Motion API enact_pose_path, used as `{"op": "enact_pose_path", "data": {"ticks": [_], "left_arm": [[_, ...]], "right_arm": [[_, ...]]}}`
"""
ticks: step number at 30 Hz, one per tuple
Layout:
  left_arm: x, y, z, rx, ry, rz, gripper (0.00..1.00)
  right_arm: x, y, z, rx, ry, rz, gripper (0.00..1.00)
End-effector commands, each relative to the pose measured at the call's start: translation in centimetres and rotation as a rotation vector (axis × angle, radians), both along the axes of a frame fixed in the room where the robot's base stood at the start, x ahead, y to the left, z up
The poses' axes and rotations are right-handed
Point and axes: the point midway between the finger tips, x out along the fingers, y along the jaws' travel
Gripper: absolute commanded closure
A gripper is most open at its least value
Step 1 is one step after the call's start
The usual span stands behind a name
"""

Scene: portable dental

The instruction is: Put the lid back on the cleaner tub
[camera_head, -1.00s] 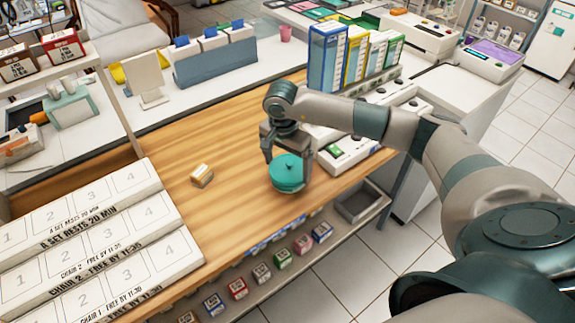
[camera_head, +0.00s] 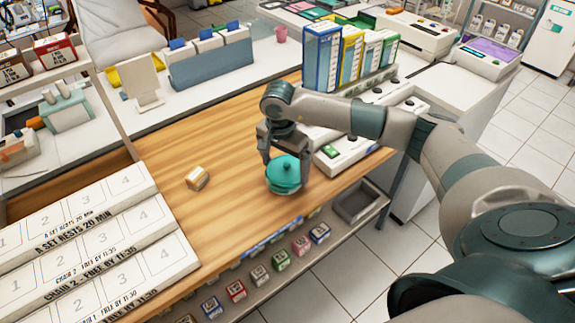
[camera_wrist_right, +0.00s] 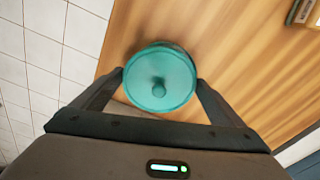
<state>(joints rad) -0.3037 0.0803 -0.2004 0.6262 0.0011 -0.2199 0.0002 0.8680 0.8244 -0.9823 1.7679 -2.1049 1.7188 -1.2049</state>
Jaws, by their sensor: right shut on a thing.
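My right gripper (camera_head: 286,168) is shut on the round teal lid (camera_head: 284,172), with a finger on either side of it. In the right wrist view the lid (camera_wrist_right: 159,78) shows from above, its round knob in the middle, between the fingertips. The lid is near the front edge of the wooden counter. A slightly darker round body shows just under it in the head view. The cleaner tub is mostly hidden by the lid, and I cannot tell whether the lid is fully seated. My left gripper is not in view.
A small box (camera_head: 197,178) lies on the wooden counter (camera_head: 225,145) left of the lid. White stepped racks (camera_head: 110,235) stand at the left. Tall coloured binders (camera_head: 322,58) and white devices stand behind the gripper. A shelf with small boxes (camera_head: 237,290) runs below the front edge.

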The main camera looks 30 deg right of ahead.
Motion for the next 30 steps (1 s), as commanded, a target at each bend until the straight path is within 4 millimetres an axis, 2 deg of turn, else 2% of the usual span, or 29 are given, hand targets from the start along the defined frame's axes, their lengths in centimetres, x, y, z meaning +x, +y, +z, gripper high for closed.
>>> {"op": "enact_pose_path", "data": {"ticks": [1, 30], "left_arm": [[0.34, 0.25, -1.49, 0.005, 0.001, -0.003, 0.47], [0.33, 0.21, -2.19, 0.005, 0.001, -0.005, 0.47]], "right_arm": [[0.01, 0.02, -1.36, 0.0, 0.0, 0.0, 0.31], [0.16, 0.52, -1.72, 0.0, 0.0, 0.0, 0.31]]}}
